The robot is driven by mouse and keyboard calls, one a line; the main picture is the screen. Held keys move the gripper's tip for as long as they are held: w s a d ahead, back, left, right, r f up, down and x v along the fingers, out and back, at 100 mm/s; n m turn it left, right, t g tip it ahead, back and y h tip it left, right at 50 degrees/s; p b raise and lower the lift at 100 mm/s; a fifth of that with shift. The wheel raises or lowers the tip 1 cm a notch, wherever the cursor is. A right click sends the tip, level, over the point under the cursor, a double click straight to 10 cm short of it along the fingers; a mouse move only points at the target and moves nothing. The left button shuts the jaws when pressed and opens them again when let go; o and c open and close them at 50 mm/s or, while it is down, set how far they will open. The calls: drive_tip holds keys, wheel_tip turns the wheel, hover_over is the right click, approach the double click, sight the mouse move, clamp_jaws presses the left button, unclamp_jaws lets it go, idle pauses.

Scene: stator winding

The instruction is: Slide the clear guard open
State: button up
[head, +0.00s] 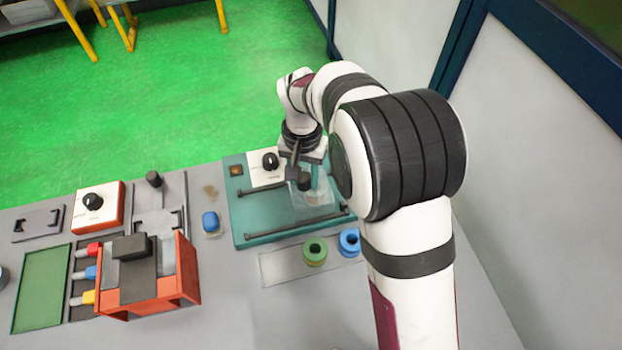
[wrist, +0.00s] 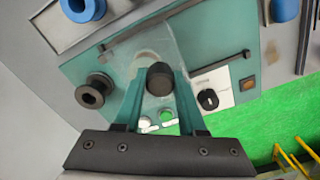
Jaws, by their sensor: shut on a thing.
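The clear guard (wrist: 183,58) is a transparent panel over the teal winding machine (wrist: 95,75). In the head view the clear guard (head: 325,198) shows at the right part of the machine, partly hidden by my arm. Its black knob (wrist: 160,77) stands between the two teal fingers of my gripper (wrist: 159,84). My gripper is shut on this knob. In the head view my gripper (head: 303,172) is over the machine and its fingers are hard to make out. A pale round part (wrist: 146,60) shows through the guard.
Dark rails (head: 296,223) run along the machine's front and back. A white panel with a black dial (head: 270,161) sits at its back left. Green (head: 314,250) and blue (head: 349,241) spools stand in front. An orange fixture (head: 187,268) is at left.

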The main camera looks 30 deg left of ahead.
drive_tip(key=s+a, duration=0.6)
drive_tip(key=shift+s+a, duration=0.25)
drive_tip(key=shift+a, duration=0.05)
drive_tip(key=o, duration=0.9)
idle(0.4)
drive_tip(key=shift+o, duration=0.2)
wheel_tip(320, 180, up, 6)
idle(0.4)
drive_tip(key=shift+d, duration=0.1)
drive_tip(key=s+d+r+m, duration=0.1)
drive_tip(key=d+r+m, duration=0.25)
drive_tip(key=d, duration=0.95)
drive_tip(key=d+r+m, duration=0.2)
drive_tip(key=d+r, duration=0.3)
drive_tip(key=d, duration=0.9)
drive_tip(key=s+d+f+m+y, duration=0.1)
drive_tip(key=s+d+f+m, duration=0.2)
drive_tip(key=s+d, duration=0.4)
drive_tip(key=s, duration=0.3)
drive_tip(key=shift+s+d+y, duration=0.35)
drive_tip(key=shift+y, duration=0.05)
